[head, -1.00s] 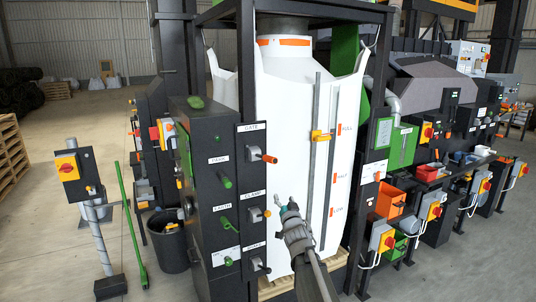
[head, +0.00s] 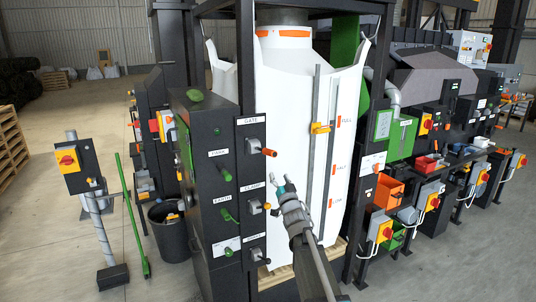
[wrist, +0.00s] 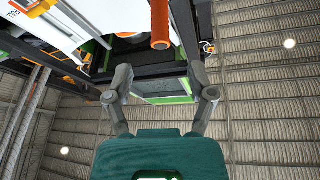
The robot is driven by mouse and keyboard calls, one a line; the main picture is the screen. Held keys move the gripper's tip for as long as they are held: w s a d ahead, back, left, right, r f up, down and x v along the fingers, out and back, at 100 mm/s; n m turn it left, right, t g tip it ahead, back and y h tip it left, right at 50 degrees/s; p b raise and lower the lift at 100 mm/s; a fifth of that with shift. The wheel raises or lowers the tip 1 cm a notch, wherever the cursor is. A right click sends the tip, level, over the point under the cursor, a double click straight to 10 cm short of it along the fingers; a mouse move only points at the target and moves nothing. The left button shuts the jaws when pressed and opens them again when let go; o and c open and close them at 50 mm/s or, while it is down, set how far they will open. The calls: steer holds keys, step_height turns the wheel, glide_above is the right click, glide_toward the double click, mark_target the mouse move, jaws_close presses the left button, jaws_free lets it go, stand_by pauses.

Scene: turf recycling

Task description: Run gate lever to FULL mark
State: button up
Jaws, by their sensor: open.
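The gate lever (head: 268,152) has an orange grip and sticks out to the right from a grey mount under the GATE label on the black panel. The FULL mark (head: 339,121) is an orange tab high on the white bulk bag (head: 285,90). A yellow slider (head: 320,128) sits on the upright rail close to FULL's height. My gripper (head: 279,185) is below the gate lever, apart from it, near the clamp lever (head: 262,207). In the wrist view my gripper (wrist: 162,85) is open and empty; an orange grip (wrist: 160,22) hangs ahead, above the fingers.
More levers, with green grips, line the panel's left face (head: 205,180). HALF and LOW marks lie lower on the bag. A dark frame post (head: 365,190) stands right of the bag. Orange (head: 388,191) and green bins are farther right. Open floor lies at left.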

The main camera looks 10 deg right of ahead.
mark_target(270, 153)
steer(key=p+x, duration=0.4)
steer(key=x, duration=0.8)
steer(key=shift+w+r, duration=0.15)
steer(key=shift+w, duration=0.2)
jaws_close()
